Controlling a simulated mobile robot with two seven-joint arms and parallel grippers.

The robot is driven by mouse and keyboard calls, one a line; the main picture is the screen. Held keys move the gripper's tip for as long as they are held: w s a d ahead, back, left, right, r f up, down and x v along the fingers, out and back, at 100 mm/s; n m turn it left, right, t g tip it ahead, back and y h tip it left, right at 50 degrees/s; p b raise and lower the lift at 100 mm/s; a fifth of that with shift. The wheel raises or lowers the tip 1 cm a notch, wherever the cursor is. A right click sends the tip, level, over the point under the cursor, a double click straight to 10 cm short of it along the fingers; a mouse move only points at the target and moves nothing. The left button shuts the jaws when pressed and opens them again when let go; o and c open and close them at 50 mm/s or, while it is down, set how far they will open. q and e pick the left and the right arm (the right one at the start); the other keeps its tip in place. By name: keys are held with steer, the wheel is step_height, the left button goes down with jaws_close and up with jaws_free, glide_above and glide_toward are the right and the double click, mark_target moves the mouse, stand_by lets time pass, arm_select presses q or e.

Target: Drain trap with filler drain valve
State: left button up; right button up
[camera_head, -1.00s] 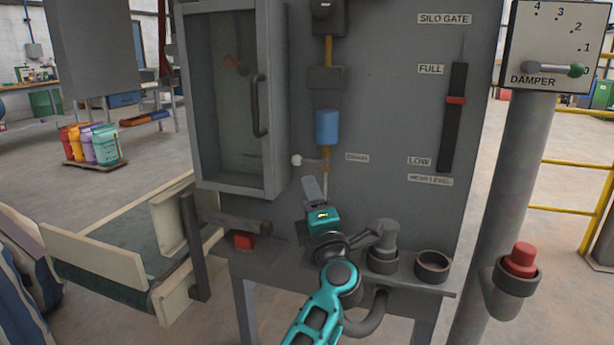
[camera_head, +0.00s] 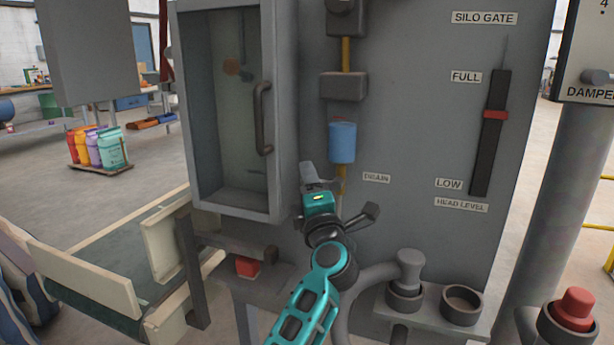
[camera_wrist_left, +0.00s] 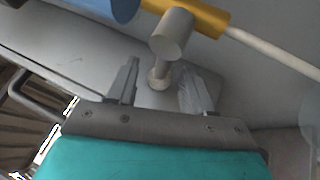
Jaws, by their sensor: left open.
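The blue trap bowl (camera_head: 342,142) hangs on the yellow pipe on the grey panel, above and left of the DRAIN label (camera_head: 376,178). It also shows at the top of the left wrist view (camera_wrist_left: 105,6). My left gripper (camera_head: 311,174) is just below and left of the bowl and covers the drain valve's handle in the head view. In the left wrist view its open fingers (camera_wrist_left: 162,88) stand either side of the valve's small pale knob. The valve's grey lever (camera_wrist_left: 172,36) joins the yellow pipe (camera_wrist_left: 200,16). I cannot tell whether the fingers touch it. My right gripper is not in view.
A cabinet door with a dark handle (camera_head: 262,118) is close left of my gripper. A shelf with a grey plug in a cup (camera_head: 405,290) and an empty cup (camera_head: 462,305) is below right. A red push button (camera_head: 575,308) stands at far right.

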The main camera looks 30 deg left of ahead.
arm_select(q)
steer(key=shift+w+a+r, duration=0.2)
steer(key=shift+w+a, duration=0.15)
steer(key=shift+a, duration=0.05)
jaws_close()
stand_by(0.4)
